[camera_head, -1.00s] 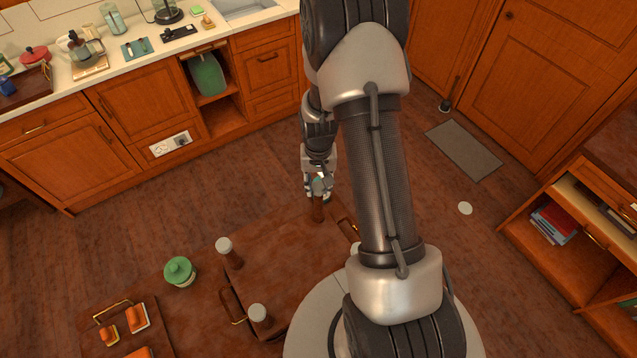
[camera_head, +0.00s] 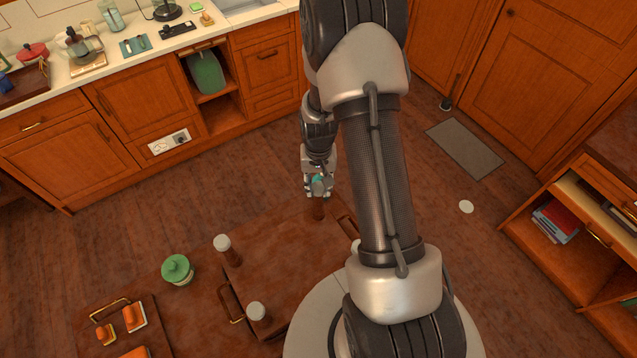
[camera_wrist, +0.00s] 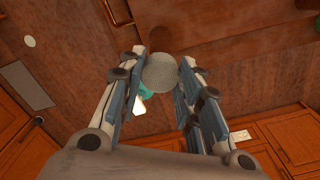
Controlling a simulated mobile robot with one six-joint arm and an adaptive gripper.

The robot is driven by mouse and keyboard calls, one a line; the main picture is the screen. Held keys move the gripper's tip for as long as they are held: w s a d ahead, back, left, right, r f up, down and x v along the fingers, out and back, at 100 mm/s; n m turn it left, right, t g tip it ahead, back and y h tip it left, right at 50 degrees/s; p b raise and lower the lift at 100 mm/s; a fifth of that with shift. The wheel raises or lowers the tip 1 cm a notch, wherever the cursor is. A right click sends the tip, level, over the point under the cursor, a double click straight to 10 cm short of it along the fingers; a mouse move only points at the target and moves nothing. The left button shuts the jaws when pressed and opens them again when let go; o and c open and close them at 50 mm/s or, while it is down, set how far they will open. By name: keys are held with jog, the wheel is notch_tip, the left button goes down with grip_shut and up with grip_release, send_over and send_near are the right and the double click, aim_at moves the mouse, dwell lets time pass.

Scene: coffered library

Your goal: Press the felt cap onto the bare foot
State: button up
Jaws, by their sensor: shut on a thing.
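A brown piece of furniture (camera_head: 275,245) lies with its short round legs pointing up. Its far leg (camera_head: 317,210) stands upright directly under my gripper (camera_head: 318,190). In the wrist view my gripper (camera_wrist: 165,62) is shut on a round, speckled grey felt cap (camera_wrist: 160,73). A teal patch shows beside the cap; I cannot tell what it is. The fingers hide the leg's top, so I cannot tell whether the cap touches it. Two other legs carry pale caps, the left one (camera_head: 222,242) and the front one (camera_head: 256,311). A pale cap (camera_head: 355,246) shows partly behind my arm.
A green-lidded jar (camera_head: 178,269) stands left of the legs. A board (camera_head: 95,340) with orange-handled items lies at lower left. A counter (camera_head: 120,60) runs along the back. A shelf unit (camera_head: 575,240) stands at right. A white disc (camera_head: 466,207) lies on open floor.

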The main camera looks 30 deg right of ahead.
aim_at(319, 187)
jog(key=shift+f+b, duration=0.55)
jog(key=shift+f, duration=0.15)
jog(key=o, duration=0.8)
jog(key=shift+c, duration=0.2)
jog(key=shift+r, duration=0.1)
notch_tip(319, 187, up, 12)
